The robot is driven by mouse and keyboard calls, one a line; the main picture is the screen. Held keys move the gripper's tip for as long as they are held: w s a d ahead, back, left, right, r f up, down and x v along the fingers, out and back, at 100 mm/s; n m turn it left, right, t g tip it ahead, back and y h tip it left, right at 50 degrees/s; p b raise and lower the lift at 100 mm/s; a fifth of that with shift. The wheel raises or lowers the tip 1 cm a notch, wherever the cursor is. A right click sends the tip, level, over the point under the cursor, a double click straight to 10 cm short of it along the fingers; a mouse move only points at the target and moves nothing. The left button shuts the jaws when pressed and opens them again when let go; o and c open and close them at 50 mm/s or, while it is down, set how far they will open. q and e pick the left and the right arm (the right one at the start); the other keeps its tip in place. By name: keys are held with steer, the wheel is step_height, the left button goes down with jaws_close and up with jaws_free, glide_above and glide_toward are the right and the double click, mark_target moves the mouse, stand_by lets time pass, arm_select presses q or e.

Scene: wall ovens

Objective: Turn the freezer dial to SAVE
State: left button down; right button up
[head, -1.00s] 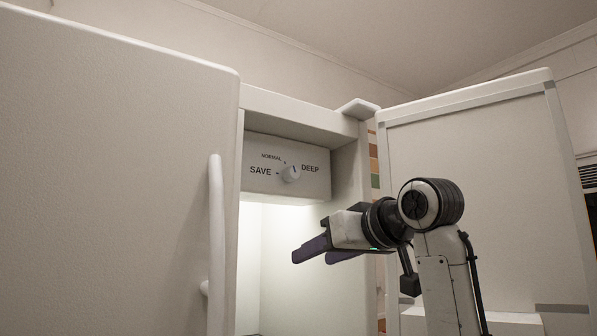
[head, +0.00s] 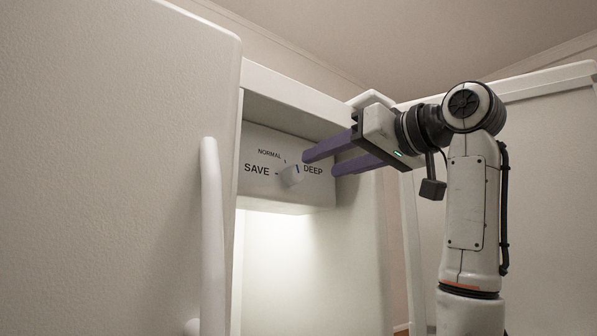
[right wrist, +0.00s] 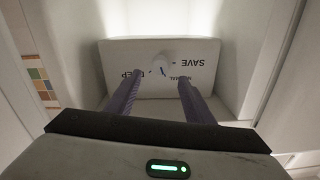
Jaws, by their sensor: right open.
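The freezer dial (head: 291,176) is a round pale knob on a white panel (head: 262,196) at the top of the open compartment. The panel is lettered SAVE at left, NORMAL above and DEEP at right. A dark mark on the knob sits at its upper right, on the DEEP side. My right gripper (head: 319,164) is open, with its purple fingers pointing left at the panel, just right of the knob and partly over the DEEP side. In the right wrist view the panel is upside down; the knob (right wrist: 161,60) shows beyond and between the open fingertips (right wrist: 158,78). My left gripper is out of view.
A closed white door with a vertical handle (head: 212,235) stands at the left. The open freezer door (head: 510,150) stands at the right behind my right arm. The lit compartment (head: 285,265) below the panel looks clear.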

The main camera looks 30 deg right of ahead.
mark_target(299, 173)
steer(key=w, duration=0.2)
steer(key=w+p, duration=0.1)
steer(key=w, duration=0.3)
steer(key=shift+w+a, duration=0.1)
steer(key=shift+a, duration=0.25)
steer(key=shift+w, duration=0.7)
steer(key=shift+c, duration=0.6)
steer(key=c, duration=0.9)
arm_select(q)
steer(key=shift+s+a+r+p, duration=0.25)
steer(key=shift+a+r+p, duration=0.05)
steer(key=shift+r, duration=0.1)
